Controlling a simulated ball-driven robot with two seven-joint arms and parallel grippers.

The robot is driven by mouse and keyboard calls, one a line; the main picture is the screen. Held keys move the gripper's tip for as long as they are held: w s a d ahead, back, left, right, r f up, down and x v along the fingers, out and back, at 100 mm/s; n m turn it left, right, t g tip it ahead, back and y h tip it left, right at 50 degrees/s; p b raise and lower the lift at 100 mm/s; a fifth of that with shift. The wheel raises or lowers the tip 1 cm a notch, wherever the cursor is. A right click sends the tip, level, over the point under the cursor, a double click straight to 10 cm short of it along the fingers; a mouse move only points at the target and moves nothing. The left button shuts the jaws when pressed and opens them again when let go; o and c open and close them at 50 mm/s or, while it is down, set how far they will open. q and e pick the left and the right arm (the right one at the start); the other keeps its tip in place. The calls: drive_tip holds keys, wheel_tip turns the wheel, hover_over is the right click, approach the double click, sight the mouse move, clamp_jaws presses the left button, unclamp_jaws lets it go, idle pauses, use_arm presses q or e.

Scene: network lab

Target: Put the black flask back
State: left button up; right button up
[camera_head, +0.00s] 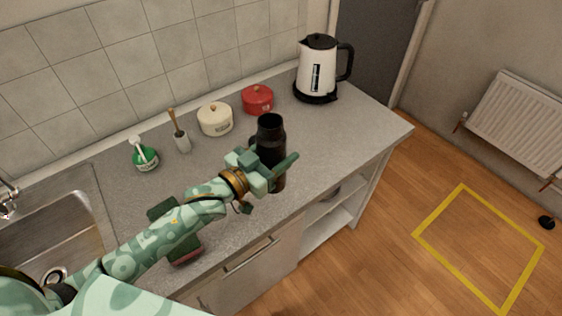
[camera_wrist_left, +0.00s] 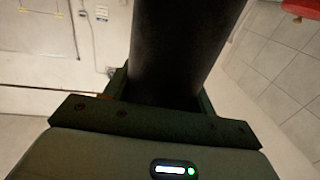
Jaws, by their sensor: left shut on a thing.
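The black flask (camera_head: 270,137) is upright over the grey worktop (camera_head: 335,135), near its front edge. My left gripper (camera_head: 272,170) is shut on the flask around its lower half. In the left wrist view the dark flask body (camera_wrist_left: 185,45) fills the space between the fingers. The gripper hides part of the flask's lower side, and I cannot tell whether its base touches the worktop. My right gripper does not show.
A red pot (camera_head: 257,99), a cream pot (camera_head: 215,119) and a white kettle (camera_head: 318,70) stand behind the flask. A utensil holder (camera_head: 182,142) and a green bottle (camera_head: 145,156) stand to the left, near the sink (camera_head: 60,235). The right worktop is clear.

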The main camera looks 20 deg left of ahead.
use_arm(q)
drive_tip(key=w+f+b, duration=0.3)
drive_tip(key=w+f, duration=0.4)
drive_tip(key=f, duration=0.2)
drive_tip(key=shift+a+f, duration=0.4)
drive_tip(key=shift+a, duration=0.05)
drive_tip(key=shift+f, duration=0.2)
drive_tip(key=o, duration=1.2)
drive_tip(key=shift+o, duration=0.2)
